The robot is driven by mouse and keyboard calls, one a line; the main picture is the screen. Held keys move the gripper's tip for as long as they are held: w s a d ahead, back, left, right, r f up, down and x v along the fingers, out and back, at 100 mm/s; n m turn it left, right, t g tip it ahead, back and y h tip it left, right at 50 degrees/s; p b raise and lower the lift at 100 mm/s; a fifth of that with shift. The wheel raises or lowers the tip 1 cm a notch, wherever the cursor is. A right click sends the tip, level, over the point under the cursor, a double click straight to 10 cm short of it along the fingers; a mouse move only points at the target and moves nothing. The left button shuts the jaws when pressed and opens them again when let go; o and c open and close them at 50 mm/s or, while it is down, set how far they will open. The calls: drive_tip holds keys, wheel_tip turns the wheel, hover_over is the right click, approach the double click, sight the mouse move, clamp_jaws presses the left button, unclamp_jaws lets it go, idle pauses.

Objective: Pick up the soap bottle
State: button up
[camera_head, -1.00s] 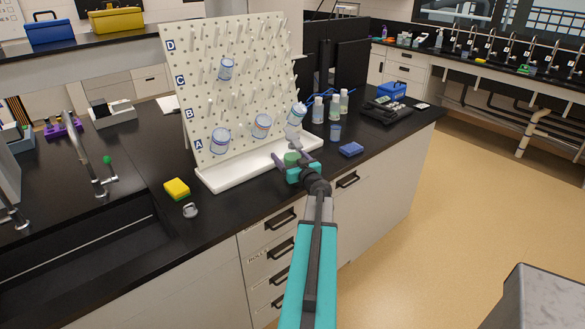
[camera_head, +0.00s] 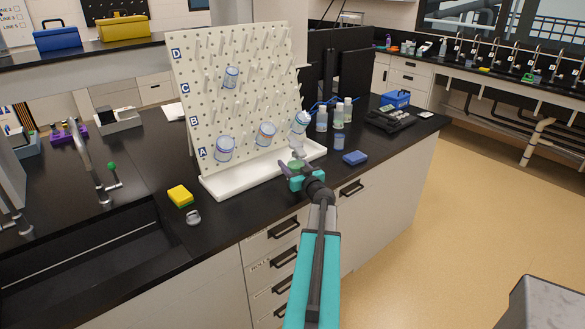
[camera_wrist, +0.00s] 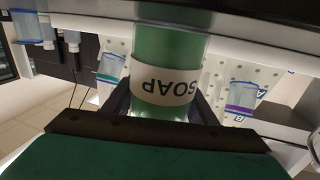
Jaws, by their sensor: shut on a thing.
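The soap bottle (camera_head: 296,164) is green with a pale pump top, in front of the white tray of the pegboard. In the wrist view the bottle (camera_wrist: 165,50) fills the middle, its white SOAP label upside down in the picture. My gripper (camera_wrist: 162,105) has a dark finger on each side of the bottle, at the label, and is shut on it. In the head view my gripper (camera_head: 297,170) hides the bottle's lower part. I cannot tell whether its base touches the counter.
A pegboard (camera_head: 200,100) with hung beakers and a white tray (camera_head: 235,183) stands just behind. A blue sponge (camera_head: 355,157) lies to the right, a yellow sponge (camera_head: 180,195) to the left by the sink (camera_head: 90,255). Several bottles (camera_head: 338,117) stand at the back right.

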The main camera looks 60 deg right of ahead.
drive_tip(key=shift+r, duration=0.2)
drive_tip(key=s+r+b, duration=0.2)
drive_tip(key=s+b, duration=0.1)
drive_tip(key=s, duration=0.5)
drive_tip(key=s+a+r+b, duration=0.1)
drive_tip(key=s+r+b, duration=0.1)
drive_tip(key=s, duration=0.6)
drive_tip(key=shift+r+b, duration=0.3)
drive_tip(key=shift+b, duration=0.6)
drive_tip(key=shift+r, duration=0.15)
